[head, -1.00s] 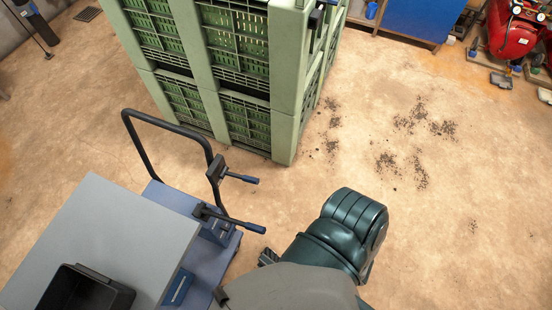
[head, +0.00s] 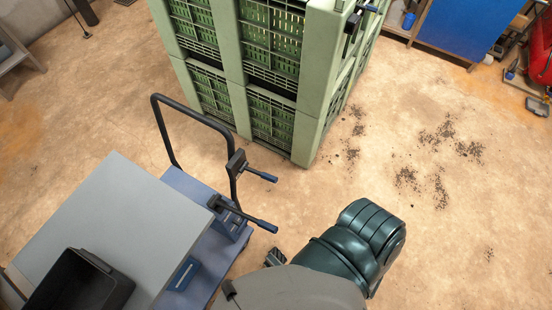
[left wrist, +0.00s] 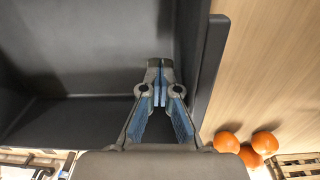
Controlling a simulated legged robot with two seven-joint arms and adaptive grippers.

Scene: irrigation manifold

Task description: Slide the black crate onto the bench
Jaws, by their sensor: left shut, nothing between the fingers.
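The black crate (head: 75,286) lies at the lower left of the head view, on the grey top of the trolley (head: 111,204), cut off by the picture edge. In the left wrist view, the dark inside of a crate (left wrist: 75,60) fills the left and middle, with its rim (left wrist: 208,75) on the right. My left gripper (left wrist: 160,92) is shut and empty over the crate's inside, near that right wall; I cannot tell if it touches. A light wooden surface, seemingly the bench (left wrist: 265,70), lies beyond the rim.
The trolley has a black handle (head: 195,112) and blue-handled clamps (head: 250,216). Green slatted bins (head: 270,80) stand behind it. Several oranges (left wrist: 226,141) and a slatted wooden box (left wrist: 296,165) are on the wooden surface. Open floor (head: 440,240) with dark crumbs lies to the right.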

